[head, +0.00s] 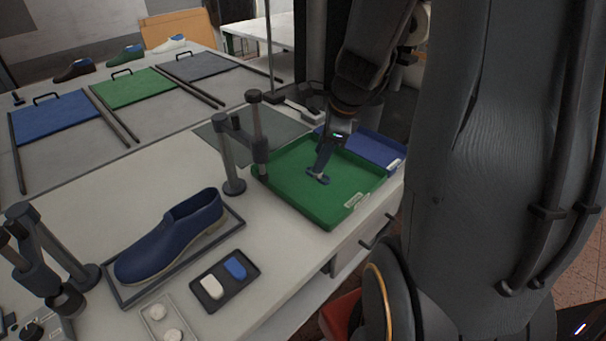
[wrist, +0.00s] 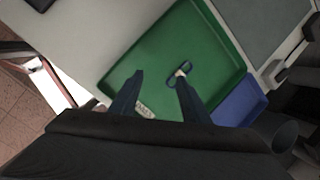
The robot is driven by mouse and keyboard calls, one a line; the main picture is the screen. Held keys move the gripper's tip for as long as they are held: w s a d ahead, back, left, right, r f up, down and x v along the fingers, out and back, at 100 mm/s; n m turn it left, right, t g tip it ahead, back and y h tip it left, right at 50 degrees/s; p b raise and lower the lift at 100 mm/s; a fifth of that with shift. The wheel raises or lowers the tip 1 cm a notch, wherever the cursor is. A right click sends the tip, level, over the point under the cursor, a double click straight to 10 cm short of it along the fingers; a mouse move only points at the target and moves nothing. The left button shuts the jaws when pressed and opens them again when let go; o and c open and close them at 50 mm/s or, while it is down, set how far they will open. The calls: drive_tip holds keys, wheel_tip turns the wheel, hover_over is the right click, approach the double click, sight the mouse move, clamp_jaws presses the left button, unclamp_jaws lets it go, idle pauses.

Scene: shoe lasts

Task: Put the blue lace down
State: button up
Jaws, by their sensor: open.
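The blue lace (head: 317,177) is a small dark blue bundle with a pale band around its middle. It lies on the floor of the green tray (head: 290,192), and in the wrist view the lace (wrist: 184,72) shows near the tray's centre. My gripper (head: 323,166) is low over the tray, right above the lace. In the wrist view my gripper (wrist: 160,78) has its two fingers spread apart with green tray floor between them. The lace is at the tip of the right-hand finger; I cannot tell whether they touch.
A blue tray (head: 372,150) adjoins the green tray. A dark post stand (head: 231,160) rises left of the tray. A blue shoe (head: 175,238) stands in a frame, with a small dark tray (head: 224,281) in front. Blue, green and grey panels lie farther back.

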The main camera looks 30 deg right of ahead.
drive_tip(key=s+a+n, duration=0.4)
drive_tip(key=a+n, duration=0.2)
drive_tip(key=n, duration=0.6)
drive_tip(key=s+a+n+g+h, duration=0.1)
drive_tip(key=s+a+n, duration=0.3)
drive_tip(key=n, duration=0.8)
drive_tip(key=shift+s+a+r+h, duration=0.3)
drive_tip(key=shift+a+r, duration=0.1)
drive_tip(key=shift+a, duration=0.5)
drive_tip(key=shift+w+f+g+b, duration=0.1)
drive_tip(key=shift+f+g+b, duration=0.3)
drive_tip(key=shift+f+b, duration=1.1)
drive_tip(key=shift+f, duration=0.1)
